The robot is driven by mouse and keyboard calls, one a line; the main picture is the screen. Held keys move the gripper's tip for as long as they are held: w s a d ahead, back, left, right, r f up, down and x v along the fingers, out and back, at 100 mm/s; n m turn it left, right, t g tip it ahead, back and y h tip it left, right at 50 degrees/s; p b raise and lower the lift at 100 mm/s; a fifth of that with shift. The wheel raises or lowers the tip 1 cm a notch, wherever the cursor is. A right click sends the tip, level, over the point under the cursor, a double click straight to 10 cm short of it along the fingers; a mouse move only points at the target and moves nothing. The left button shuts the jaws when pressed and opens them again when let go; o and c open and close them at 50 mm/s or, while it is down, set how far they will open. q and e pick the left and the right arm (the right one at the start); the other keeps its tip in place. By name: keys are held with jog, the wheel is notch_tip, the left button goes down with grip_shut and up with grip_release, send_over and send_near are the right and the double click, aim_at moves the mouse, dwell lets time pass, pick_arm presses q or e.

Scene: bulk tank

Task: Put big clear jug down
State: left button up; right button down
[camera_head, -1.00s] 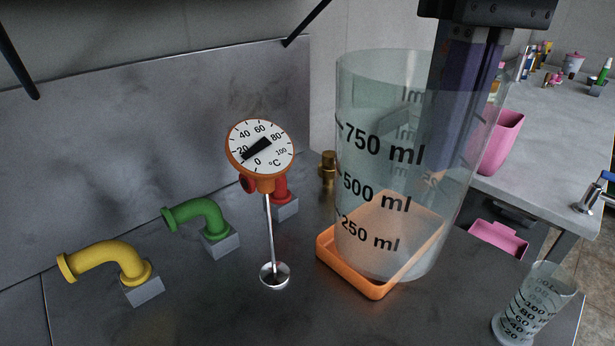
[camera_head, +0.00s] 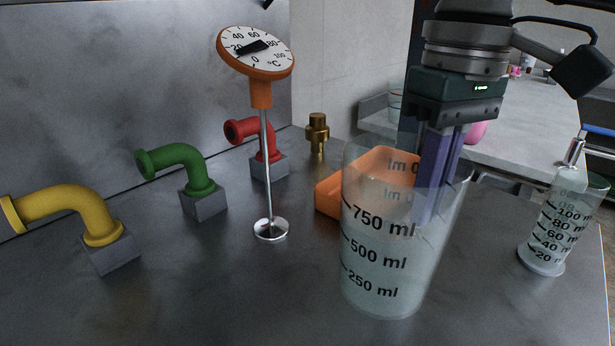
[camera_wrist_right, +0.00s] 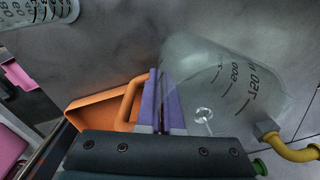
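The big clear jug (camera_head: 375,250), marked 250 to 750 ml, stands upright at the front middle of the metal worktop in the head view. Its base is on or very close to the worktop; I cannot tell which. My right gripper (camera_head: 432,205) comes from above, its purple fingers close together at the jug's far right rim. They look shut on the jug wall. In the right wrist view the jug (camera_wrist_right: 225,85) lies beside the fingers (camera_wrist_right: 163,95). My left gripper is not in view.
An orange container (camera_head: 330,197) sits right behind the jug. A thermometer (camera_head: 265,130) stands to the left, with yellow (camera_head: 75,205), green (camera_head: 180,160) and red (camera_head: 258,140) pipe elbows around it. A small graduated cylinder (camera_head: 555,235) stands right. The front-left worktop is clear.

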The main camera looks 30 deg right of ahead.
jog(key=shift+d+r, duration=0.1)
jog(key=shift+d, duration=0.05)
jog(key=c, duration=1.1)
grip_release()
